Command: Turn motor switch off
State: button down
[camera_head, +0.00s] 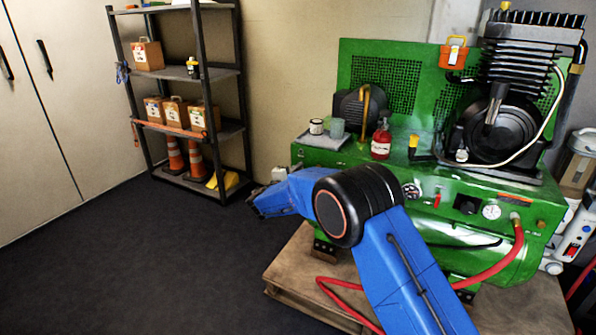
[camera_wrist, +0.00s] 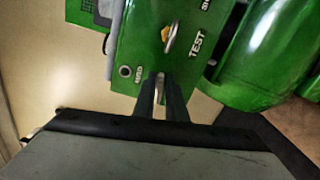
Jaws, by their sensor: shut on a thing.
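In the wrist view, the green end panel of the machine (camera_wrist: 140,48) carries small controls. The dark fingers of my gripper (camera_wrist: 160,88) are closed on a small pale metal switch lever (camera_wrist: 160,80) at the panel's lower edge. Its label is hidden, so I cannot tell its marked position. A second metal lever (camera_wrist: 174,36) with an orange mark stands beside the word TEST, clear of the fingers. A round dark fitting (camera_wrist: 125,72) sits left of the fingers. In the head view, my gripper (camera_head: 262,202) is at the left end of the green compressor (camera_head: 345,165), and the switch is hidden there.
A wooden pallet (camera_head: 285,272) lies under the compressor. A red hose (camera_head: 500,265) loops at its front. A shelf rack (camera_head: 215,130) with boxes and orange cones stands back left. The dark floor at left is clear. A red bottle (camera_head: 381,142) stands on the compressor.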

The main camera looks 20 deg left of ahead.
jog(key=shift+f+m, duration=0.2)
jog(key=shift+m, duration=0.6)
jog(key=c, duration=1.8)
grip_release()
jog(key=shift+s, duration=0.1)
jog(key=s, duration=0.5)
jog(key=s+a, duration=0.1)
jog(key=s, duration=1.1)
jog(key=shift+s+a, duration=0.15)
